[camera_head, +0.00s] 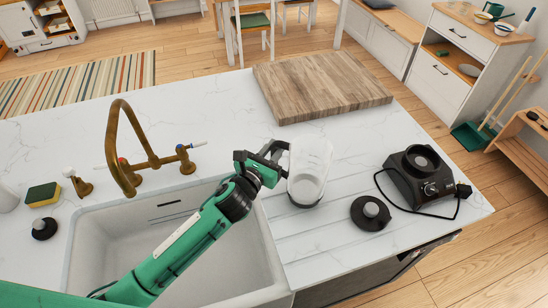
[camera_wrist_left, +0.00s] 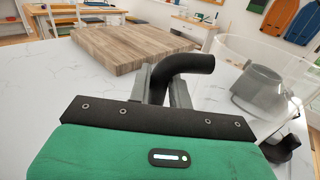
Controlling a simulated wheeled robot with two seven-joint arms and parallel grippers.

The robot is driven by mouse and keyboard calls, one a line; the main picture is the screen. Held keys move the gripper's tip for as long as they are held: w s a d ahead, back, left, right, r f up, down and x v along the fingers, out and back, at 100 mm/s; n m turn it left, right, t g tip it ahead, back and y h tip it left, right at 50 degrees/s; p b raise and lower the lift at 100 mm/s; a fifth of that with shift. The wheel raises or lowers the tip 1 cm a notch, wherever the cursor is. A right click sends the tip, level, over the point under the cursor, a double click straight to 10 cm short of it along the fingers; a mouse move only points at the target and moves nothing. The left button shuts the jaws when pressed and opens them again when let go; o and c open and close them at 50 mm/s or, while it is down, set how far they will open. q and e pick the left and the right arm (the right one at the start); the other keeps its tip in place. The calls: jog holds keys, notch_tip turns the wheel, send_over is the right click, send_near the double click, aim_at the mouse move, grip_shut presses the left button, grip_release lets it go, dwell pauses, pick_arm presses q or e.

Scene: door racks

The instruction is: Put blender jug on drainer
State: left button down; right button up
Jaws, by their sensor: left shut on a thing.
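The clear blender jug (camera_head: 311,168) is upright over the counter, at the back of the grooved drainer (camera_head: 312,243) right of the sink. I cannot tell whether its base touches the surface. My left gripper (camera_head: 274,160) is shut on the jug's black handle, on the jug's left side. In the left wrist view the dark curved handle (camera_wrist_left: 188,64) sits between my fingers (camera_wrist_left: 165,88), and the clear jug wall (camera_wrist_left: 232,65) is to the right. My right gripper is not in view.
The white sink (camera_head: 85,245) with a brass tap (camera_head: 125,150) is on the left. A wooden board (camera_head: 320,85) lies behind the jug. A black lid (camera_head: 370,212) and the black blender base (camera_head: 422,178) with its cord stand to the right. The front grooves are clear.

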pick_arm(q)
jog(key=shift+f, duration=0.65)
jog(key=shift+r, duration=0.1)
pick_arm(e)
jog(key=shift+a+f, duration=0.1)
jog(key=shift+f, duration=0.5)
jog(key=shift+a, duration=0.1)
pick_arm(q)
jog(key=shift+b, duration=0.3)
jog(key=c, duration=1.7)
grip_release()
jog(key=shift+f, duration=0.3)
jog(key=o, duration=0.4)
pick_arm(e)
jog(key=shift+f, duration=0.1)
pick_arm(q)
jog(key=shift+s+r, duration=0.1)
jog(key=shift+r, duration=0.1)
